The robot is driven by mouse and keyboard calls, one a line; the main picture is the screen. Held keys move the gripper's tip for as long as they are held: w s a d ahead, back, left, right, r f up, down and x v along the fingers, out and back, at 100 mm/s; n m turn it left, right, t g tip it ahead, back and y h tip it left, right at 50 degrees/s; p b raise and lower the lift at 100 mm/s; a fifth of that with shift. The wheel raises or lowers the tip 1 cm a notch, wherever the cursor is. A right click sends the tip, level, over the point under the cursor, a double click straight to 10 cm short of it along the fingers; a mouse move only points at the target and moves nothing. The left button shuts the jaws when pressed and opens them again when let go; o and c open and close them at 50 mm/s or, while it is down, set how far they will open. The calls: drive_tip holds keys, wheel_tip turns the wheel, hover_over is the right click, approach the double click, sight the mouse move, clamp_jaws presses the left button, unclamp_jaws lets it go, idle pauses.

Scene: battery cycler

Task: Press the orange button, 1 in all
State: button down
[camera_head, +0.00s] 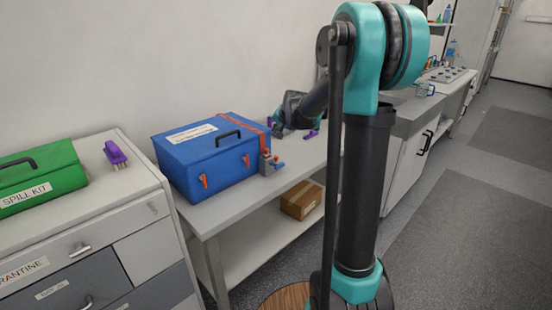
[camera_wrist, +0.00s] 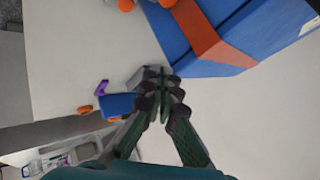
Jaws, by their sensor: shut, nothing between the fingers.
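My gripper (camera_wrist: 163,74) is shut and empty in the wrist view, with its fingertips over the white bench beside the blue box. I cannot pick out an orange button for certain. A small grey device (camera_head: 267,163) with orange-red and blue parts stands at the box's front right corner.
The blue box (camera_head: 212,158) with orange latches stands on the white bench (camera_head: 223,215). A green spill kit (camera_head: 55,177) and a purple brush (camera_head: 116,154) are on the cabinet at left. A cardboard box (camera_head: 300,199) sits on the lower shelf. Floor at right is clear.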

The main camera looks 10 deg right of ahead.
sight(277, 158)
drive_tip(key=shift+f, duration=0.1)
drive_tip(key=shift+f, duration=4.3)
drive_tip(key=shift+f, duration=0.15)
drive_tip(key=shift+f, duration=0.3)
drive_tip(key=shift+f, duration=0.45)
drive_tip(key=shift+r, duration=0.9)
drive_tip(key=shift+r, duration=2.55)
